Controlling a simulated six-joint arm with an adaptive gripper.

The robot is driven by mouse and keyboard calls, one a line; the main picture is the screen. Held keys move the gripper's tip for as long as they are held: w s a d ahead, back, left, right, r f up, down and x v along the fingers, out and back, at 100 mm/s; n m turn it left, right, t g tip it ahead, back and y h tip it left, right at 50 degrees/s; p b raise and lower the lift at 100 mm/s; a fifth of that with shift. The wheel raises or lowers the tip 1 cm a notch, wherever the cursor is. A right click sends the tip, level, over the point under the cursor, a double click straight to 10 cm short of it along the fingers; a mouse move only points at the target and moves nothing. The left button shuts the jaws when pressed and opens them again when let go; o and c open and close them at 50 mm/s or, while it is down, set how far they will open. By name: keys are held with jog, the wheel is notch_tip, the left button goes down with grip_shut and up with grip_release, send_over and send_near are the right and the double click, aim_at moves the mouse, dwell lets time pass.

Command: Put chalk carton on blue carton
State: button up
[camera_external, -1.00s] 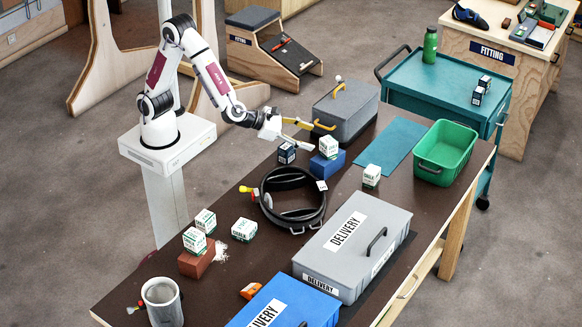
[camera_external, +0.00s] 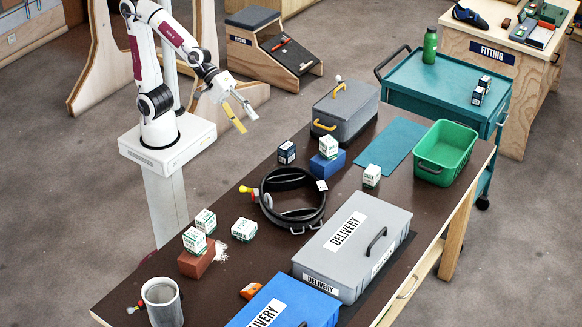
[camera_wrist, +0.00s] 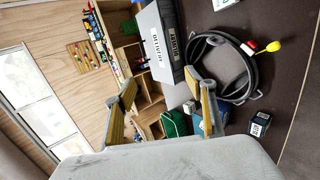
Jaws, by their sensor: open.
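A white-and-green chalk carton (camera_external: 328,147) rests on top of a blue block-like carton (camera_external: 325,165) towards the back of the brown table. A small dark navy carton (camera_external: 286,153) stands just left of them, apart; it also shows in the wrist view (camera_wrist: 259,124). Other chalk cartons stand alone near the teal mat (camera_external: 371,175), near the left side (camera_external: 244,229), and on and behind a red-brown block (camera_external: 195,241). My gripper (camera_external: 247,122) is open and empty, in the air off the table's back edge, up and left of the stacked cartons.
A grey case with yellow handles (camera_external: 345,110) stands behind the stack. A grey delivery box (camera_external: 352,245), a blue delivery box (camera_external: 285,305), a grey mug (camera_external: 162,300) and a green bin (camera_external: 446,152) take up other table space.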

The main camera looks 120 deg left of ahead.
jog(key=s+a+f+m+g, duration=0.1)
jog(key=s+f+m+g, duration=0.1)
jog(key=s+m, duration=0.6)
jog(key=s+a+f+m+g+y, duration=0.1)
jog(key=s+a+f+m+g, duration=0.1)
jog(key=s+m, duration=0.7)
jog(key=s+f+g, duration=0.1)
jog(key=s, duration=0.7)
jog(key=shift+a, duration=0.3)
